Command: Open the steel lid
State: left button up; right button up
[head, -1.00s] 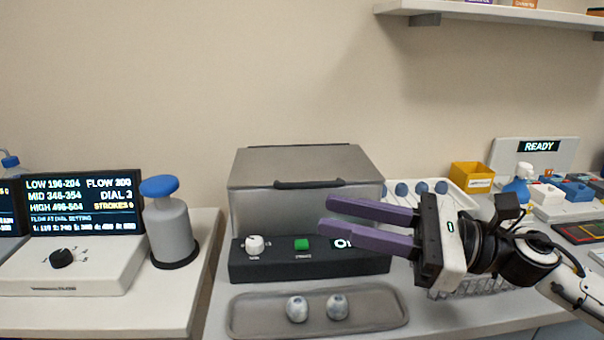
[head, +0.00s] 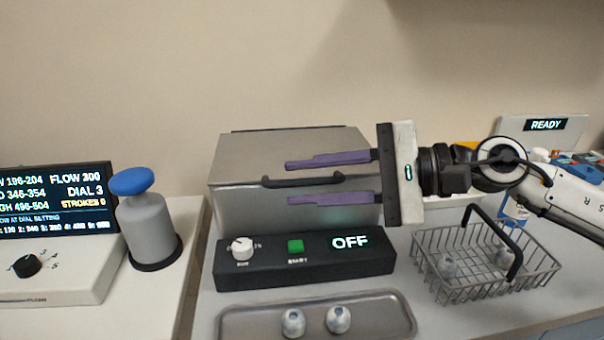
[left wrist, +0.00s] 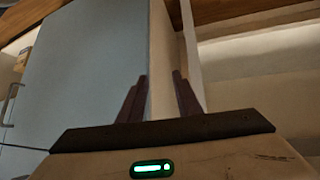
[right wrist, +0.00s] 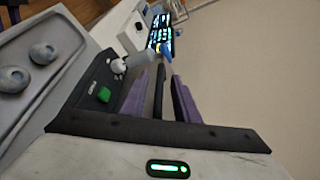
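The steel lid (head: 240,160) is the shut top of a steel box, with a black bar handle (head: 270,182) along its front edge. My right gripper (head: 286,181) is open, with its purple fingers above and below the handle in the head view. In the right wrist view a dark bar, apparently the handle (right wrist: 158,92), shows between the open fingers (right wrist: 160,80); I cannot tell whether they touch it. My left gripper (left wrist: 160,78) is open and empty in the left wrist view, facing a pale panel, and is outside the head view.
A black control box (head: 300,268) reading OFF, with a knob and green button, sits before the steel box. A grey tray (head: 235,325) with two pale round pieces lies in front. A wire basket (head: 480,290) stands right, a blue-topped pump bottle (head: 150,225) left.

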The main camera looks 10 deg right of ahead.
pick_arm(q)
jog(key=shift+w+d+r, duration=0.1)
jog(key=shift+w+r, duration=0.25)
jog(key=shift+w, duration=0.15)
pick_arm(e)
jog(key=shift+w+a+f, duration=0.15)
jog(key=shift+w+a, duration=0.1)
jog(key=shift+a, duration=0.3)
grip_shut()
pick_arm(q)
jog(key=shift+s, duration=0.1)
jog(key=shift+s, duration=0.1)
